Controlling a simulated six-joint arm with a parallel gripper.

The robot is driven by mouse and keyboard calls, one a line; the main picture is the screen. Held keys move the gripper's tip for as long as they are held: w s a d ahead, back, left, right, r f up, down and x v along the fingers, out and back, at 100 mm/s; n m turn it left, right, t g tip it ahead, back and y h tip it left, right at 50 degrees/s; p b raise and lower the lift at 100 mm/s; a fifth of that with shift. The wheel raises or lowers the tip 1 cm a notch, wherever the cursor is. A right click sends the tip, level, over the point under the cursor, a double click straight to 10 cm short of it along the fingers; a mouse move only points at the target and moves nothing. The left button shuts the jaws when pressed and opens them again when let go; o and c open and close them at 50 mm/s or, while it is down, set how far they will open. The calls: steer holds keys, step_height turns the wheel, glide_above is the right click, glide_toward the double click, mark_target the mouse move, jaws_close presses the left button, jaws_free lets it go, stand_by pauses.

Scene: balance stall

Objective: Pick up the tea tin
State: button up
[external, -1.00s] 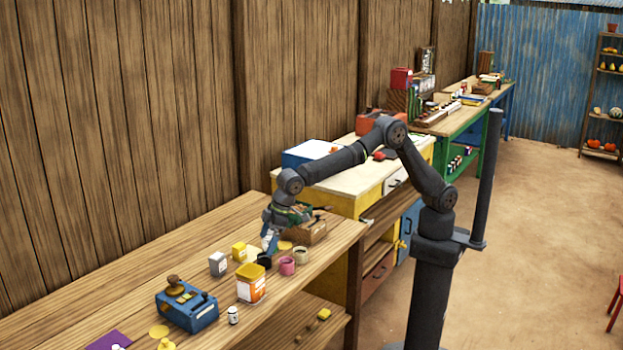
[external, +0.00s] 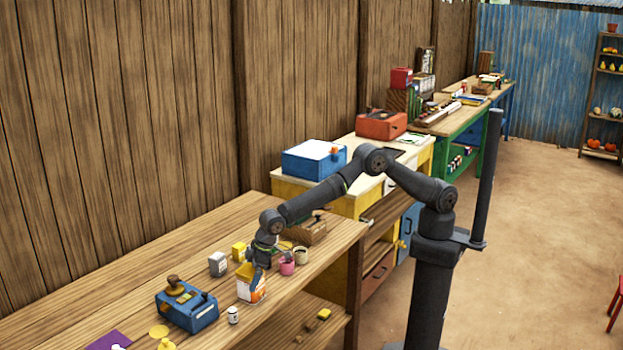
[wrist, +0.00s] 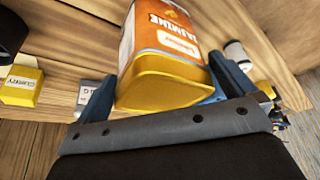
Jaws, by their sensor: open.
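The tea tin (external: 246,290) is a yellow and orange tin with a white label. It stands upright near the front edge of the wooden bench. In the wrist view the tin (wrist: 165,55) shows its yellow lid and the word JASMINE. My gripper (external: 256,272) is down at the tin. In the wrist view its blue fingers are spread, one on each side of the tin, and the gripper (wrist: 164,88) is open. I cannot tell whether either finger touches the tin. The gripper hides part of the tin in the external view.
A small white jar (external: 233,314) stands close to the tin, with a blue machine (external: 188,308) to its left. A grey box (external: 217,264), a yellow box (external: 239,251) and a pink cup (external: 287,266) stand behind. The yellow CURRY box (wrist: 22,87) shows in the wrist view.

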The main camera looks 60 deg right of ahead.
steer(key=shift+w+a+f, duration=0.15)
steer(key=shift+f, duration=0.4)
steer(key=c, duration=0.9)
steer(key=shift+r, duration=0.1)
